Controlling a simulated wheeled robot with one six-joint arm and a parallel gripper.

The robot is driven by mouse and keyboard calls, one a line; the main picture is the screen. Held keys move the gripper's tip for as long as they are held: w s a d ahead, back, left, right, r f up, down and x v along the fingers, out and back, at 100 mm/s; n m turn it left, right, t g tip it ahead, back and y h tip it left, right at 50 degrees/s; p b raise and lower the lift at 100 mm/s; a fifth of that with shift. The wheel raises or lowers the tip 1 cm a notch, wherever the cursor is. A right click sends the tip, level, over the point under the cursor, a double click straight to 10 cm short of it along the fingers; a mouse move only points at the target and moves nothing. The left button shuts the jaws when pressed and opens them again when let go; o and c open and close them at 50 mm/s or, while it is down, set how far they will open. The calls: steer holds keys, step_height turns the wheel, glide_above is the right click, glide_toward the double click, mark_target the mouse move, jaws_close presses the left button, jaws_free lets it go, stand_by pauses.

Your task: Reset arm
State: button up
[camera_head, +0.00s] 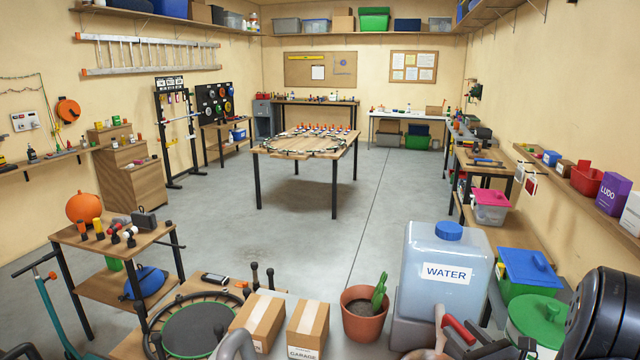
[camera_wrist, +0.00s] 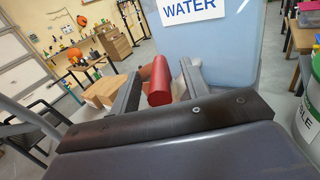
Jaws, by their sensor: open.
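My gripper (camera_wrist: 160,69) is open, with its two grey fingers apart in the wrist view. A red rounded bar or handle (camera_wrist: 159,88) shows between the fingers; I cannot tell whether it touches either of them. The same red piece (camera_head: 459,328) seems to show low in the head view, just in front of the water container (camera_head: 436,265). In the head view my gripper is only partly seen at the bottom right, beside that red piece. The blue-grey water container is close beyond the fingers in the wrist view. The squat rack (camera_head: 176,135) stands far off by the left wall.
A potted cactus (camera_head: 364,312) and cardboard boxes (camera_head: 259,318) stand left of the water container. A blue-lidded green bin (camera_head: 530,274) and a round green lid (camera_head: 537,322) crowd the right. A table (camera_head: 297,152) stands mid-room with open grey floor around it.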

steer(key=shift+x, duration=0.8)
steer(key=shift+s+a+m+t+h, duration=0.1)
steer(key=shift+a+m+t+h, duration=0.1)
steer(key=shift+m+h, duration=0.4)
steer(key=shift+s+a+m+t+h, duration=0.15)
steer(key=shift+m+h, duration=0.25)
steer(key=shift+h, duration=0.4)
steer(key=shift+a+r, duration=0.1)
